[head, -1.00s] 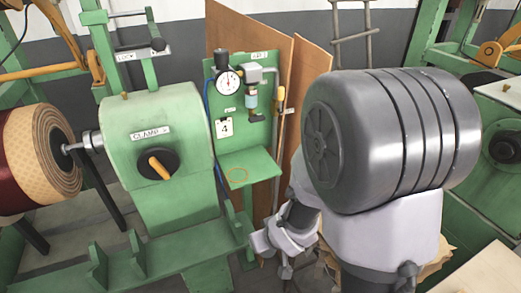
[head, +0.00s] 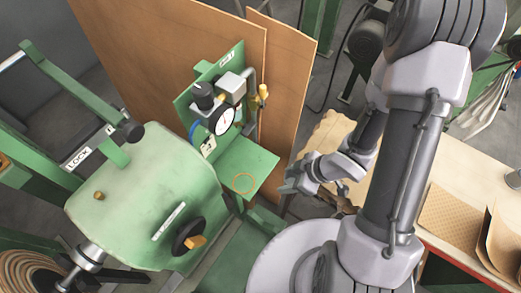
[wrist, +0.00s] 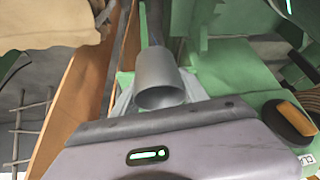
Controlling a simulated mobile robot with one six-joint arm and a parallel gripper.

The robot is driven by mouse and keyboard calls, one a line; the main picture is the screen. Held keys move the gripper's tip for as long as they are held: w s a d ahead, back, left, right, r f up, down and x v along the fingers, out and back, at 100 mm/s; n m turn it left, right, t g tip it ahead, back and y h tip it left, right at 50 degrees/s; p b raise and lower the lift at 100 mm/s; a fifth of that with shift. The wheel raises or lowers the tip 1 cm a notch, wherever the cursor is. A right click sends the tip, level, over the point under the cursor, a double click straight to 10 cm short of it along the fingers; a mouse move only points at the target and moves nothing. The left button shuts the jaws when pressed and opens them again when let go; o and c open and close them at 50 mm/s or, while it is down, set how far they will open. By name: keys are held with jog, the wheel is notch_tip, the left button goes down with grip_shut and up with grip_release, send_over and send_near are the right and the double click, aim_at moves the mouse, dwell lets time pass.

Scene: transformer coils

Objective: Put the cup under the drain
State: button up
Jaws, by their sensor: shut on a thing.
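The grey cup (wrist: 158,80) shows in the wrist view just beyond my gripper's housing, its open rim turned towards the camera. My gripper (head: 300,182) is shut on it; the fingers' contact is not clear in either view. In the head view I cannot make out the cup clearly at the gripper. The drain is not clearly visible; the gauge unit (head: 221,112) on the green panel hides that part. Below it is a green shelf (head: 262,165) with an orange ring mark (head: 244,183). My gripper is to the right of the shelf, apart from it.
The green clamp machine (head: 140,195) with a black and orange knob (head: 190,237) stands left of the shelf. Brown boards (head: 165,55) stand behind the panel. A wooden table (head: 470,170) with brown sheets is at the right. A gap separates the shelf from my gripper.

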jog(key=p, duration=0.1)
send_near(251, 160)
jog(key=shift+w+a+f, duration=0.15)
jog(key=shift+a+f, duration=0.15)
jog(key=shift+a, duration=0.25)
jog(key=shift+w+a+f, duration=0.15)
jog(key=shift+a+f, duration=0.2)
jog(key=shift+a, duration=0.2)
jog(key=shift+w+a, duration=0.4)
jog(key=shift+w, duration=0.05)
jog(key=shift+f+b, duration=0.95)
jog(key=shift+f, duration=1.1)
jog(key=o, duration=1.3)
jog(key=shift+o, duration=0.2)
jog(key=shift+r, duration=0.15)
